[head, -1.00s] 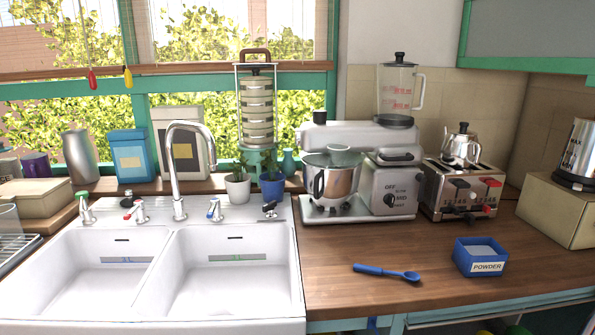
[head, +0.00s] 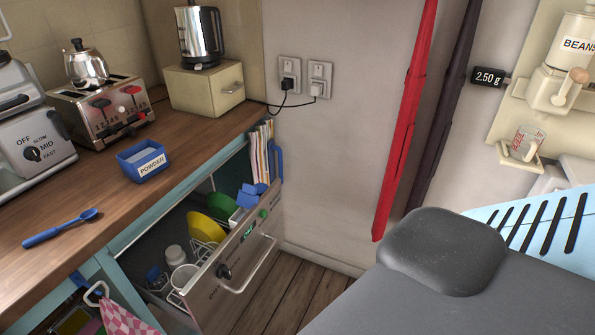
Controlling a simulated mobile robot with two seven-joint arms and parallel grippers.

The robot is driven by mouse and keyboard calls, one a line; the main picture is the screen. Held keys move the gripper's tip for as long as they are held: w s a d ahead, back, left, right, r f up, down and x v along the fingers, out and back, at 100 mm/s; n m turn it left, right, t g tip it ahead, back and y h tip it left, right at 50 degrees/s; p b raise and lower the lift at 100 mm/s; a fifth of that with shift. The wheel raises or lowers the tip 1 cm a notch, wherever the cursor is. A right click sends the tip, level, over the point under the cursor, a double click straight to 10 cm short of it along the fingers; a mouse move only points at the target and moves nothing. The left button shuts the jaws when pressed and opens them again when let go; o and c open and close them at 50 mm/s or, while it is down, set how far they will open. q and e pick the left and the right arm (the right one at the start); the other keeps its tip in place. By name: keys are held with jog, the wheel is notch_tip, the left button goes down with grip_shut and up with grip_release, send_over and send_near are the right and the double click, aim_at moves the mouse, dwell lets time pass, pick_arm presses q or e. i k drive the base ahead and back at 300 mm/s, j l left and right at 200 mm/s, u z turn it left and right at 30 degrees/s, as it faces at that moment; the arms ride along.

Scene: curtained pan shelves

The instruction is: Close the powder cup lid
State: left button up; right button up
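The powder cup (head: 144,160) is a small square blue box with a white label reading POWDER. It stands upright on the wooden counter in the left part of the head view. A pale surface shows inside its blue rim. I cannot tell whether this is powder or a lid, and I see no separate lid. A blue scoop (head: 62,227) lies on the counter to the left and nearer the front edge, apart from the cup. Neither of my grippers is in view.
A toaster (head: 104,108) and a cream box (head: 206,88) bearing a kettle (head: 201,38) stand behind the cup. Below the counter, a pulled-out dishwasher (head: 232,265) holds dishes. A large dark grey padded surface (head: 440,250) fills the lower right. Counter around the cup is clear.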

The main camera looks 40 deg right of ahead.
aim_at(247, 197)
jog(key=l+z, duration=0.35)
jog(key=k+l+z, duration=0.1)
jog(key=z, duration=0.3)
